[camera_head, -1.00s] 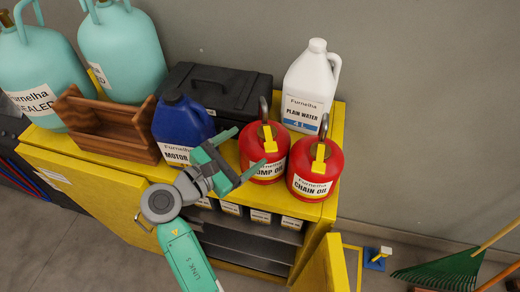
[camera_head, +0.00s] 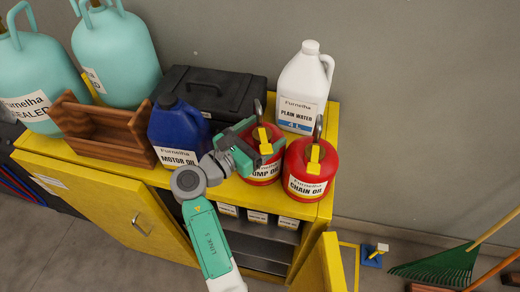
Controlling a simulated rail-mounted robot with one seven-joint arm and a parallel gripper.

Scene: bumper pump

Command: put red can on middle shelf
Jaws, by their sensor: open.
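Two red cans with yellow-marked tops and dark handles stand on the yellow cabinet top (camera_head: 327,130): the pump oil can (camera_head: 264,172) and, to its right, the chain oil can (camera_head: 308,180). My gripper (camera_head: 258,154) is open, in front of the upper left part of the pump oil can, and partly hides it and its label. I cannot tell whether the fingers touch the can. The cabinet below is open, and its grey shelf (camera_head: 262,246) shows under a row of labelled containers (camera_head: 257,217). My arm hides the left part of the shelves.
A blue motor oil jug (camera_head: 180,132) stands close left of my gripper. A white water jug (camera_head: 304,85) and a black case (camera_head: 213,92) are behind. A wooden tray (camera_head: 98,130) and teal tanks (camera_head: 118,50) are left. Open yellow doors (camera_head: 110,207) flank the cabinet opening.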

